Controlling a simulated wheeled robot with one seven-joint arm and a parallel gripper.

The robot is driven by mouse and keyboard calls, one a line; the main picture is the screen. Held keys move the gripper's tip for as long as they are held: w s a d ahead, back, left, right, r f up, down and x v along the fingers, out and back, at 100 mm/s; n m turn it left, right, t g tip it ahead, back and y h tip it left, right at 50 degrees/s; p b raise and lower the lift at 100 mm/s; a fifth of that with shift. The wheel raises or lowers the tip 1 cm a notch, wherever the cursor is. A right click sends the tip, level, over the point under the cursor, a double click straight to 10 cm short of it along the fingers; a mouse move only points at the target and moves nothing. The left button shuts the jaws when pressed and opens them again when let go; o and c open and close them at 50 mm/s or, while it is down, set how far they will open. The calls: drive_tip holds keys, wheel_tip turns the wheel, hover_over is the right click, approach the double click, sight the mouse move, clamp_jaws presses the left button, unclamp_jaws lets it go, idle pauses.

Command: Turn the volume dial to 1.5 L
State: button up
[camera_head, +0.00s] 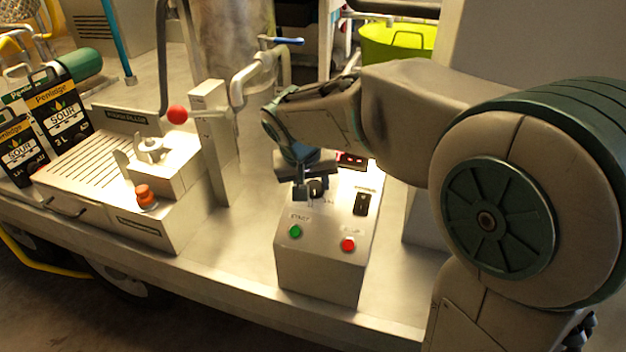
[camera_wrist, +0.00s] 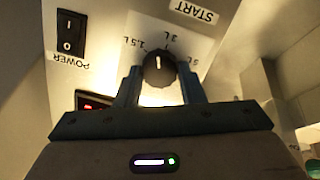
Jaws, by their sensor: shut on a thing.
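The volume dial (camera_wrist: 158,68) is a black round knob on the white top of the control box (camera_head: 318,262). My gripper (camera_wrist: 161,78) is shut on it, one finger on each side. In the wrist view the dial's white mark points up the picture, between the 1.5 L label (camera_wrist: 133,43) and the 3 L label (camera_wrist: 173,36). It looks closer to the 3 L side. The 5 L label (camera_wrist: 193,60) is at the right. In the head view my gripper (camera_head: 312,186) comes down on the dial from above and hides part of it.
A green START button (camera_head: 295,231), a red button (camera_head: 348,244) and a black power switch (camera_head: 361,204) sit close to the dial. A red display (camera_head: 352,161) is behind it.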

drive_tip(key=n+p, duration=0.1)
drive_tip(key=n, duration=0.3)
drive_tip(key=shift+a+r, duration=0.1)
drive_tip(key=shift+a+n+h, duration=0.1)
drive_tip(key=shift+n+h, duration=0.2)
drive_tip(key=shift+n, duration=1.3)
drive_tip(key=o, duration=1)
drive_tip(key=p+v, duration=0.1)
drive_tip(key=v, duration=1.2)
drive_tip(key=shift+s+a+r+p, duration=0.1)
drive_tip(key=shift+s+r+p, duration=0.15)
drive_tip(key=shift+s+p, duration=0.05)
